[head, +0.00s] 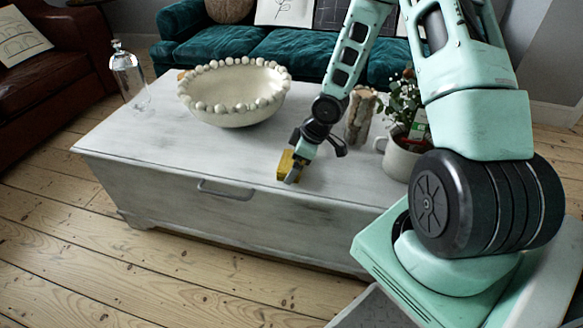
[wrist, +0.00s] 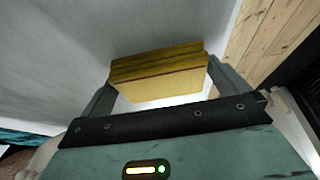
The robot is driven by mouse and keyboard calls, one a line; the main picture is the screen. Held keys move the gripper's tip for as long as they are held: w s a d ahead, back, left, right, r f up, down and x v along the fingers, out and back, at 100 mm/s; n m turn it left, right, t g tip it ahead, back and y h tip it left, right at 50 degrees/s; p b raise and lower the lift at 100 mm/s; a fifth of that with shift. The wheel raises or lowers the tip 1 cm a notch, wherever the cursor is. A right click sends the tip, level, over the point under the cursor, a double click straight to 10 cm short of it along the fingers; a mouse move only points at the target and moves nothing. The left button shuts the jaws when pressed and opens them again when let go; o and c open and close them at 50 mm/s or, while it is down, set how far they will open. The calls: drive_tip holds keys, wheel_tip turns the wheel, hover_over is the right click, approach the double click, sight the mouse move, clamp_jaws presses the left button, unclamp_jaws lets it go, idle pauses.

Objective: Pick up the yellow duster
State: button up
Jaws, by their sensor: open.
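The yellow duster (head: 286,164) is a small block on the top of the grey-white chest table, near its front edge. In the wrist view the duster (wrist: 158,76) has a darker, brownish upper layer and a pale yellow lower face. My gripper (head: 293,172) is at the duster in the head view, hiding part of it. In the wrist view my gripper (wrist: 160,84) is open, with one finger on each side of the duster. I cannot tell whether the fingers touch it.
On the chest table (head: 130,150) stand a beaded white bowl (head: 235,108), a glass bottle (head: 127,72), a wooden log-like piece (head: 360,115) and a potted plant in a white mug (head: 401,158). A teal sofa (head: 300,48) is behind. Floorboards (head: 60,235) lie in front.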

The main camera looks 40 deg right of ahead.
drive_tip(key=c, duration=0.6)
drive_tip(key=shift+r, duration=0.1)
wheel_tip(320, 180, up, 10)
drive_tip(key=p, duration=0.6)
drive_tip(key=o, duration=0.4)
drive_tip(key=shift+a, duration=0.1)
drive_tip(key=c, duration=0.3)
